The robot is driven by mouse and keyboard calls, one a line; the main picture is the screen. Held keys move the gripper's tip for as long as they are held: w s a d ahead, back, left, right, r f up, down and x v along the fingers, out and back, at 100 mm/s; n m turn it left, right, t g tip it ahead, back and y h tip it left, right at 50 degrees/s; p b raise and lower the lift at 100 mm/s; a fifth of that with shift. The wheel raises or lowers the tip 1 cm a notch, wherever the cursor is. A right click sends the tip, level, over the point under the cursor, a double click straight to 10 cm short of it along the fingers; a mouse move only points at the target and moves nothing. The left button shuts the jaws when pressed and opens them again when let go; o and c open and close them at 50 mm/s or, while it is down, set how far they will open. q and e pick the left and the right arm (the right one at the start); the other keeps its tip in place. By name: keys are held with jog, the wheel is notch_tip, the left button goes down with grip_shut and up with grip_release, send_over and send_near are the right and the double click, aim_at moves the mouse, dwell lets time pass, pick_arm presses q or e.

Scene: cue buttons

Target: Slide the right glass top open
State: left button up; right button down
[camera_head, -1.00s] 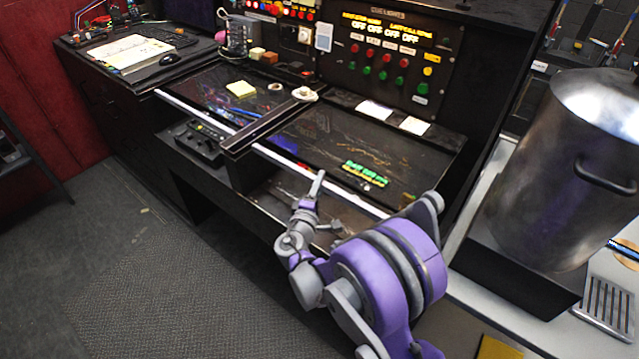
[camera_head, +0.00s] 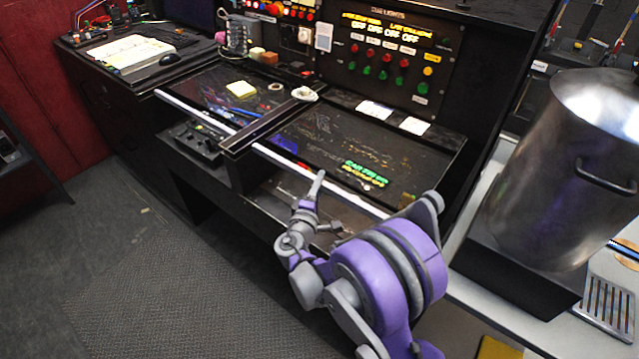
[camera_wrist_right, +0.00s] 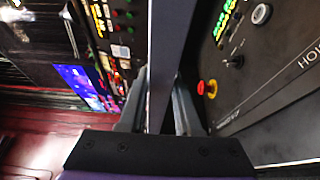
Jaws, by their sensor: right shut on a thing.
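The right glass top (camera_head: 340,135) is a dark, shiny panel on the black desk, with a pale front edge strip (camera_head: 350,194). My right gripper (camera_head: 319,184) is at this front edge. In the right wrist view my right gripper (camera_wrist_right: 163,105) is shut with its fingers on either side of the panel's thin grey edge (camera_wrist_right: 170,45). A control panel (camera_wrist_right: 255,75) with a red button and knobs shows on one side of that edge. The left glass top (camera_head: 205,88) lies to the left, beyond a black divider bar. My left gripper is not in view.
A cue light panel (camera_head: 395,55) with red and green buttons stands behind the glass. White papers (camera_head: 375,109), a yellow note pad (camera_head: 241,88) and a white roll (camera_head: 304,94) lie near it. A large metal pot (camera_head: 560,170) stands at right.

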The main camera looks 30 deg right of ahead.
aim_at(367, 156)
dwell(0.3)
jog(key=w+d, duration=0.3)
jog(key=d, duration=0.5)
jog(key=w+d, duration=0.4)
jog(key=d, duration=0.5)
jog(key=w+d, duration=0.3)
jog(key=d, duration=0.5)
jog(key=shift+w+d+p, duration=0.15)
jog(key=shift+w+p, duration=0.05)
jog(key=shift+p, duration=0.15)
jog(key=c, duration=0.6)
grip_release()
jog(key=v, duration=1.1)
